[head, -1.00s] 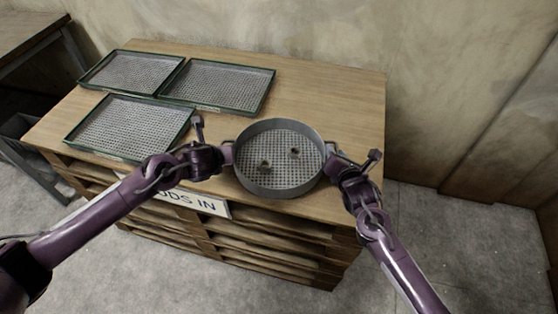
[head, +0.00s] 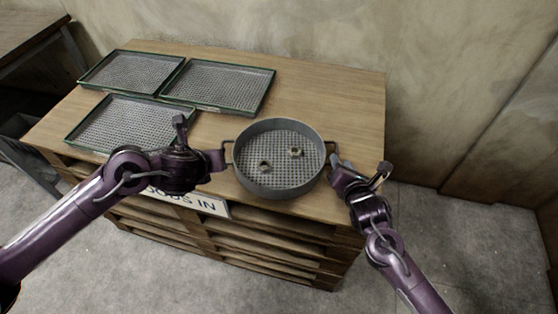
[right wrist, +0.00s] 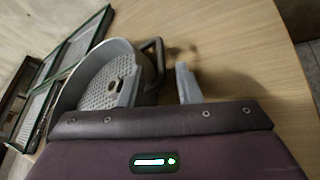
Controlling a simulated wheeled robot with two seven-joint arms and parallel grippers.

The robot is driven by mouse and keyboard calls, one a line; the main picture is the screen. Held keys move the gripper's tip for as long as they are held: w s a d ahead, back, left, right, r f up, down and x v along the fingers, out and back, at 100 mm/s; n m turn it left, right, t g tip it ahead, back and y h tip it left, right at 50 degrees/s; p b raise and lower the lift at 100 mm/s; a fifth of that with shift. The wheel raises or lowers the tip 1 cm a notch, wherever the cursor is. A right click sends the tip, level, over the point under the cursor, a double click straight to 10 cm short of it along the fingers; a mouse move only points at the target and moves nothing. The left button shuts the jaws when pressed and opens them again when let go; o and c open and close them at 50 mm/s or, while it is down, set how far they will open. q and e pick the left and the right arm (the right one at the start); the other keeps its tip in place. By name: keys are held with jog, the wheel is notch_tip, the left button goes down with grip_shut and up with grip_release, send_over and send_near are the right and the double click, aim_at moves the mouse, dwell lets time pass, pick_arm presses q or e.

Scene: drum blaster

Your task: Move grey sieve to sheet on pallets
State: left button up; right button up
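The grey sieve (head: 280,190), a round pan with a perforated floor and two side handles, rests on the wooden board (head: 330,90) on top of the stacked pallets. It also shows in the right wrist view (right wrist: 85,65). My left gripper (head: 222,160) is at the sieve's left handle; whether its fingers are apart is unclear. My right gripper (head: 335,162) is just off the right handle. In the right wrist view its fingers (right wrist: 158,88) are apart, with the handle beyond them and nothing held.
Two small nut-like pieces (head: 264,165) (head: 295,152) lie in the sieve. Three green-rimmed mesh trays (head: 268,92) (head: 82,80) (head: 68,138) occupy the left part of the board. The board is clear behind and right of the sieve. A wall stands behind.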

jog(key=v, duration=0.6)
jog(key=shift+s+r, duration=0.15)
jog(key=shift+s, duration=0.2)
